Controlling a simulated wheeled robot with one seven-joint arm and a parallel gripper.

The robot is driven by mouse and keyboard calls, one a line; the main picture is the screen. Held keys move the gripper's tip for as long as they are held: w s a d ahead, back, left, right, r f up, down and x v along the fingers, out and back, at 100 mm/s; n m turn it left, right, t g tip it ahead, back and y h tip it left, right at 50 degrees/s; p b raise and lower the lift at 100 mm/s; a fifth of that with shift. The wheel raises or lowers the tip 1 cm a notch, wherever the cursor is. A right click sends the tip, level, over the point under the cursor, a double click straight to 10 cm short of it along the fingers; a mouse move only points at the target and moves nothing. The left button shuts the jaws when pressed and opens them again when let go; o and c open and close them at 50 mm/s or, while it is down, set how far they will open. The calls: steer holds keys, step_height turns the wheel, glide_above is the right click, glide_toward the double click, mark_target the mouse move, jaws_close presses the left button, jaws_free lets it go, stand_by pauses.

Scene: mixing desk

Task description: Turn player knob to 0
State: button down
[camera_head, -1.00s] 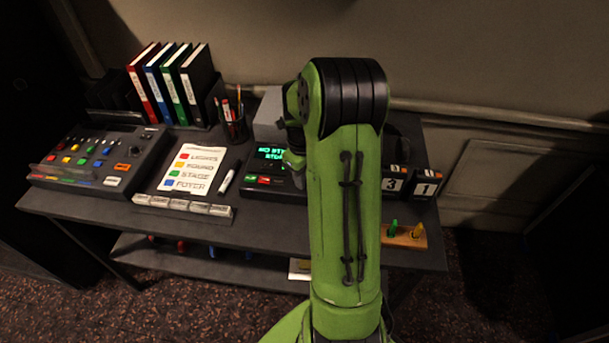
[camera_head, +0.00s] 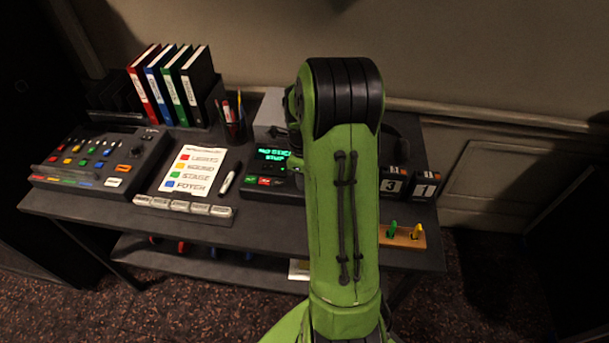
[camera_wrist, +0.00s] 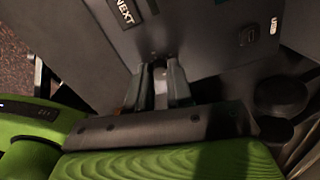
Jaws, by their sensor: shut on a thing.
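The player (camera_head: 265,192) is a dark box on the desk, with a green-lit display, a green button and a red button; my arm covers its right part. In the wrist view its dark panel (camera_wrist: 210,45) shows the labels NEXT and USB. My gripper (camera_wrist: 160,67) is at this panel, shut on a small grey knob (camera_wrist: 160,88) between its two fingers. The knob's pointer and scale cannot be made out. In the head view the gripper and knob are hidden behind my green arm.
A mixing console (camera_head: 100,160) stands at the left of the desk (camera_head: 120,212). Number blocks (camera_head: 408,184) and a wooden key holder (camera_head: 403,237) are right of my arm.

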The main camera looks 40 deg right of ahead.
steer(key=n, duration=0.4)
steer(key=shift+n+p, duration=0.3)
steer(key=shift+p, duration=0.1)
steer(key=n, duration=0.3)
steer(key=shift+r+n+p, duration=0.1)
steer(key=shift+n+p, duration=0.25)
steer(key=shift+n, duration=0.05)
steer(key=n, duration=0.4)
steer(key=shift+y+p, duration=0.3)
steer(key=shift+p, duration=0.1)
steer(key=n, duration=0.4)
steer(key=shift+d, duration=0.1)
steer(key=n+p, duration=0.1)
steer(key=n, duration=0.3)
steer(key=shift+n, duration=0.3)
steer(key=n, duration=0.3)
steer(key=shift+n, duration=0.3)
steer(key=n, duration=0.7)
steer(key=shift+y+p, duration=0.3)
steer(key=shift+p, duration=0.05)
